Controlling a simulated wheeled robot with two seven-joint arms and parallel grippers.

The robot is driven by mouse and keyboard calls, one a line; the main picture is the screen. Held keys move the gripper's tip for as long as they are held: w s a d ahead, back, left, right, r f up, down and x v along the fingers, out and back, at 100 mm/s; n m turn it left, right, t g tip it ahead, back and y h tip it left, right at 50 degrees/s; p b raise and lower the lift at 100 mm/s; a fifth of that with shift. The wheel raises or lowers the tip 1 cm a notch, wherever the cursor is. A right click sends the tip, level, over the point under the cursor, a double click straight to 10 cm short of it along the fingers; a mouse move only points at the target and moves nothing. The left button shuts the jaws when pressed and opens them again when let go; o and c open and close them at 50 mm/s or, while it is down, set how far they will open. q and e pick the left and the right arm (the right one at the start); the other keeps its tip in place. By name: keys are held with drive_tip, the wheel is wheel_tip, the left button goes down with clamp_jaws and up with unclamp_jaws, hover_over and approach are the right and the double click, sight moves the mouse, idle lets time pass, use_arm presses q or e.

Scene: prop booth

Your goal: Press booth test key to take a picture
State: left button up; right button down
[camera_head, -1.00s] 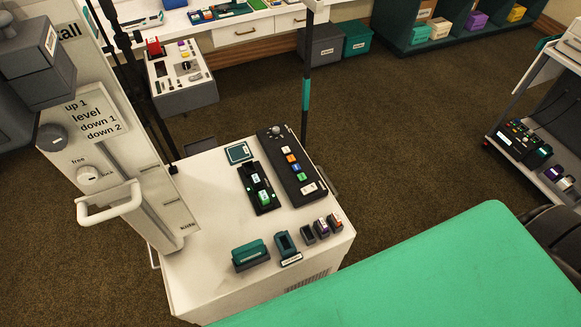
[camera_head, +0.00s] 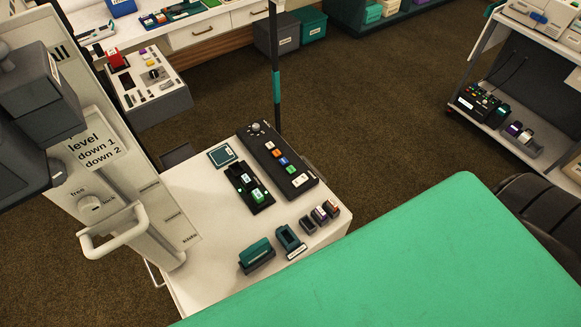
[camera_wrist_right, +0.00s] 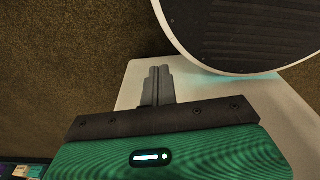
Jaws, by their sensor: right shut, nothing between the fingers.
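A white cabinet (camera_head: 190,192) stands at lower left in the head view. On it is a long dark key panel (camera_head: 250,143) with a knob, coloured keys and a pale key at its near end. Beside it is a smaller black panel (camera_head: 235,172) with green-lit parts. The labels are too small to read, so I cannot tell which key is the test key. My right gripper (camera_wrist_right: 157,72) shows only in the right wrist view, its fingers together and empty, in front of a pale surface. My left gripper is not in view.
Several small holders (camera_head: 308,222) stand along the cabinet's near edge. A tall panel with a white handle (camera_head: 112,232) rises at left, and a thin pole (camera_head: 276,60) behind. A round, pale-rimmed dark object (camera_wrist_right: 240,30) is near the right fingers.

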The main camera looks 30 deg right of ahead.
drive_tip(key=w+a+r+p, duration=0.2)
drive_tip(key=w+r+p, duration=0.1)
drive_tip(key=w+r, duration=1.1)
use_arm(q)
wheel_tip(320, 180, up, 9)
drive_tip(key=p, duration=0.5)
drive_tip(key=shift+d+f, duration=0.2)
use_arm(e)
wheel_tip(320, 180, up, 32)
drive_tip(key=m+t+y, duration=0.3)
drive_tip(key=t+y, duration=0.2)
drive_tip(key=y, duration=0.1)
hover_over(294, 170)
drive_tip(key=shift+f, duration=0.2)
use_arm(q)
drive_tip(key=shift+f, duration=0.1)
use_arm(e)
drive_tip(key=shift+f, duration=0.1)
use_arm(q)
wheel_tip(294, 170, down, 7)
drive_tip(key=b, duration=0.7)
use_arm(e)
wheel_tip(294, 170, down, 9)
drive_tip(key=shift+r, duration=0.15)
use_arm(q)
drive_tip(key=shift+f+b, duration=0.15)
drive_tip(key=shift+b, duration=0.15)
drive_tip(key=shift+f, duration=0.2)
use_arm(e)
drive_tip(key=shift+f, duration=0.4)
